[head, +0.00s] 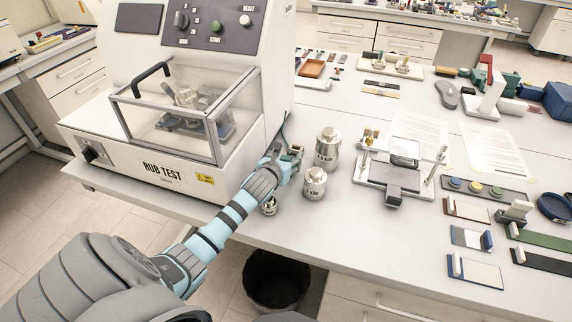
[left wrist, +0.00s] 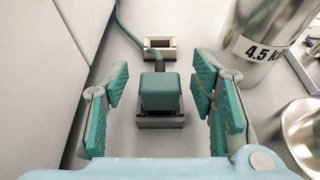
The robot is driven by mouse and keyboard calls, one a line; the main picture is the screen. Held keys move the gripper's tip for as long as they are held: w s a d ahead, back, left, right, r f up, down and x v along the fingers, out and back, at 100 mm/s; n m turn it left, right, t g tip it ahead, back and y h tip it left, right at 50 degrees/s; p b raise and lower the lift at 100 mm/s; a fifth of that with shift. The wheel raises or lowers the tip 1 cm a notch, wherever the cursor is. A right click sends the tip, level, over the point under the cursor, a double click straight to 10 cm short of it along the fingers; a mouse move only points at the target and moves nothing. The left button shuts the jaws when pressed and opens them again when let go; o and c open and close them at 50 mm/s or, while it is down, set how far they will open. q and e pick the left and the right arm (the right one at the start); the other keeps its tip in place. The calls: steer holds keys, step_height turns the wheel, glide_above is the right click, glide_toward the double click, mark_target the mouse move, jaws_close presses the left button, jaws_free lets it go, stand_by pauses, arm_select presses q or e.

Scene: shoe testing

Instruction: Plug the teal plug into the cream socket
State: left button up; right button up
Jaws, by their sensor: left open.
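In the left wrist view the teal plug (left wrist: 160,92) sits upright on a dark grey block (left wrist: 160,121) on the table. A teal cable (left wrist: 129,35) runs from its far side past the cream socket (left wrist: 151,54) toward the top left. The socket lies just beyond the plug, apart from it, with a dark opening. My left gripper (left wrist: 161,88) is open, with one teal-padded finger on each side of the plug and gaps to both. In the head view my left gripper (head: 285,161) is beside the rub test machine and mostly hides the plug. My right gripper is not in view.
The rub test machine (head: 130,160) stands close on the left. Metal weights stand close on the right: a tall one (head: 326,148) marked 4.5 in the wrist view, and a shorter one (head: 314,184). A metal fixture (head: 392,180) stands farther right. The table's front edge is near.

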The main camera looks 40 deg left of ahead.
arm_select(q)
steer(key=shift+s+r, duration=0.1)
steer(key=c, duration=0.5)
jaws_close()
step_height(320, 180, up, 12)
steer(key=p, duration=0.3)
step_height(320, 180, up, 8)
glide_above(286, 157)
steer(key=w+a+f+b, duration=0.3)
steer(key=w+f+b, duration=0.2)
steer(key=w+f, duration=0.4)
step_height(286, 157, down, 2)
steer(key=shift+w+a+f+b, duration=0.15)
steer(key=shift+f+b, duration=0.1)
steer(key=shift+b, duration=0.15)
steer(key=shift+r, duration=0.1)
